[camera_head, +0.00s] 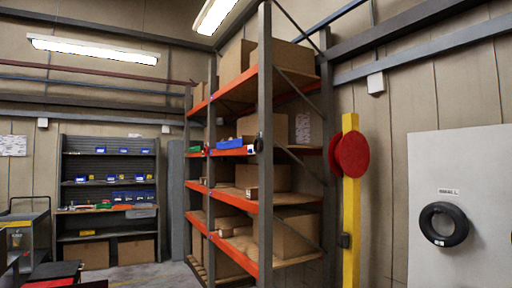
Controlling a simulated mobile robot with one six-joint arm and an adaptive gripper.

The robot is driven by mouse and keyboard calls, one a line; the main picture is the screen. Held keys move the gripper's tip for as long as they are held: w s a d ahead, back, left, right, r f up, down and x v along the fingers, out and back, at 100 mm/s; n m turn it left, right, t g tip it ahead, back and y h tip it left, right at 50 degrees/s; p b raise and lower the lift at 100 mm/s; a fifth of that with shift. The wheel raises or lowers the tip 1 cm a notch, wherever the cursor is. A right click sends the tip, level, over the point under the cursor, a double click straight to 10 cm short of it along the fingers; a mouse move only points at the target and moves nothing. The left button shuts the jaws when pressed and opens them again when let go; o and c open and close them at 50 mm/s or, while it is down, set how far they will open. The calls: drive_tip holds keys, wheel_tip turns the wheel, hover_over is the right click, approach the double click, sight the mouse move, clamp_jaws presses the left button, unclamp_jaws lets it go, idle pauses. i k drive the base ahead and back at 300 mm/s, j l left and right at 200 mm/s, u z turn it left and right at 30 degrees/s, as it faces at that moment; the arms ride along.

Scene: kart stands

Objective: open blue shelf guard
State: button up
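A tall storage rack with dark uprights and orange beams (238,198) stands in the middle of the view. A small blue item (230,143) sits at its middle level, near the front edge; I cannot tell whether it is a bin or a guard. I cannot pick out a blue shelf guard for certain. A grey-blue upright panel (176,200) stands just left of the rack. My gripper is not in view.
A dark shelf unit (108,221) with small blue bins stands at the back left. A yellow post (351,220) with red discs (353,154) stands right of the rack. A white panel (462,203) holds a black tyre (443,224). A cart (27,240) is at far left.

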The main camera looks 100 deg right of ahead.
sight(236, 143)
drive_tip(key=z, duration=3.25)
drive_tip(key=i+l+z, duration=0.1)
drive_tip(key=i, duration=0.45)
drive_tip(key=i+l, duration=0.25)
drive_tip(key=i, duration=0.3)
drive_tip(key=i+l+z, duration=0.15)
drive_tip(key=i, duration=0.4)
drive_tip(key=i+j+u, duration=0.2)
drive_tip(key=i+u, duration=0.15)
drive_tip(key=i, duration=0.3)
drive_tip(key=i+u, duration=0.35)
drive_tip(key=i, duration=0.35)
drive_tip(key=i+l+u, duration=0.1)
drive_tip(key=i+u, duration=0.25)
drive_tip(key=i, duration=0.3)
